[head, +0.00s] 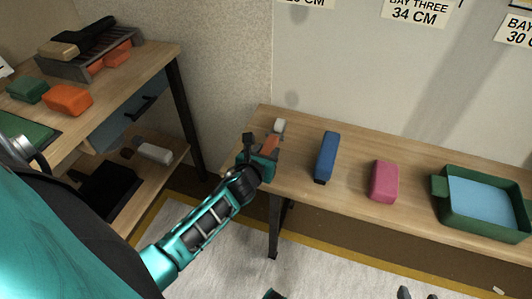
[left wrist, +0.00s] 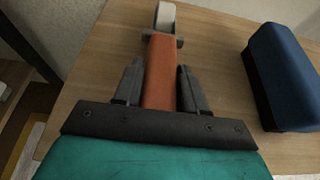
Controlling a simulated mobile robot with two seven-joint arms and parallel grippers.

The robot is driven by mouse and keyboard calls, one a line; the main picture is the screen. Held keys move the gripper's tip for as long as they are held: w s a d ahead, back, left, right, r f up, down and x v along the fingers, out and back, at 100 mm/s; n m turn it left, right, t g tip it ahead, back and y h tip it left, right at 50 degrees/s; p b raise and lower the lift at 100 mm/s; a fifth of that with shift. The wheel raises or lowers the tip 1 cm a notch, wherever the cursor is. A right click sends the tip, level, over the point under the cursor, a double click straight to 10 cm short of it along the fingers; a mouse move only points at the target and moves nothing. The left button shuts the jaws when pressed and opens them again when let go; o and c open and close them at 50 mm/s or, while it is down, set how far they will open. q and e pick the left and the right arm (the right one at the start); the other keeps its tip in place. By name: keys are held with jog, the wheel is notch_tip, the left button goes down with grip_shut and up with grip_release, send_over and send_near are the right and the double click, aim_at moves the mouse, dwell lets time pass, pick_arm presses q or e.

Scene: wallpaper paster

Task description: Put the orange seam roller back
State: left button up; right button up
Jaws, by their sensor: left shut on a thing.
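The orange seam roller (left wrist: 160,70) lies between the fingers of my left gripper (left wrist: 158,88), which is shut on its handle. Its pale wheel points away from the gripper, over the wooden bench. In the head view the roller (head: 272,144) shows at the left end of the bench, with my left gripper (head: 262,160) at its near side. I cannot tell whether the roller touches the bench top. My right gripper is not clearly in view; only small dark tips show at the bottom edge.
On the bench (head: 300,185) stand a blue block (head: 326,155), also in the left wrist view (left wrist: 285,75), a pink block (head: 384,181) and a green tray (head: 480,232) with blue inside. At left, a second table (head: 120,85) holds a rack (head: 85,62) and orange and green blocks.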

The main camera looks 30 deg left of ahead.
pick_arm(q)
jog(key=shift+s+f, duration=0.1)
jog(key=shift+f, duration=0.4)
jog(key=o, duration=1.2)
jog(key=shift+r, duration=0.1)
jog(key=shift+r, duration=0.1)
